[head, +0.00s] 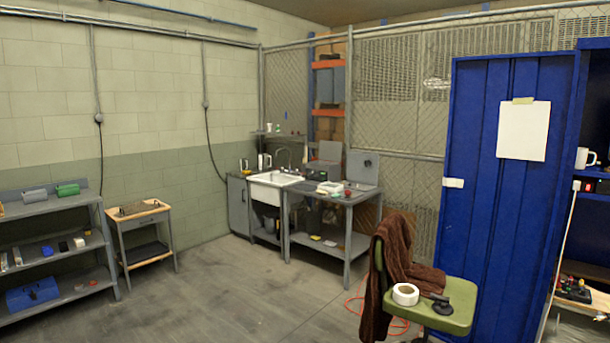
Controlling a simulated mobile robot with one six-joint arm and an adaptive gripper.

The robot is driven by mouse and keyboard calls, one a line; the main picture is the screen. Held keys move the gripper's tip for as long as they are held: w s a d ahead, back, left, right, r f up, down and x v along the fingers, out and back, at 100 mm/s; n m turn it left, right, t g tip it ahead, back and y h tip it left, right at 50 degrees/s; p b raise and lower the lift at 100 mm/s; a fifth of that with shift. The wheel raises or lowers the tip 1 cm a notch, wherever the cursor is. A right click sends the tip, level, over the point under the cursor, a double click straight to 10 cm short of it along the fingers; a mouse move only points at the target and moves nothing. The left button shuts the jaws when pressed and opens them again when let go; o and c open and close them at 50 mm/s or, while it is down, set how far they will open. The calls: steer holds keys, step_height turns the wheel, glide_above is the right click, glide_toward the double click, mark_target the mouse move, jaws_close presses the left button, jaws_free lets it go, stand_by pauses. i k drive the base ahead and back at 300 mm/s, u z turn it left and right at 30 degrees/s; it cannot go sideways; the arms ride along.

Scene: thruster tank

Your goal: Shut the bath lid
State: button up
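The grey metal bench (352,197) stands in the back corner, right of the white sink (270,188). A grey square panel with a dark round spot (362,167) stands raised at the bench's right rear; it looks like an open lid. A dark box (322,171) sits left of it, with another grey panel (330,151) upright behind it. Which panel is the bath lid I cannot tell at this distance, and no bath opening is clearly visible. My gripper is not in view.
A green chair (445,305) with a brown cloth (400,262) and a tape roll (405,294) stands front right, beside a blue cabinet door (500,190). An orange cable (358,297) lies on the floor. A small cart (140,222) and shelves (50,243) stand left. The middle floor is clear.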

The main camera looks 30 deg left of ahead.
mark_target(330, 150)
steer(key=u, duration=1.15)
steer(key=i, duration=2.25)
steer(key=u, duration=0.2)
steer(key=i, duration=2.95)
steer(key=z, duration=0.05)
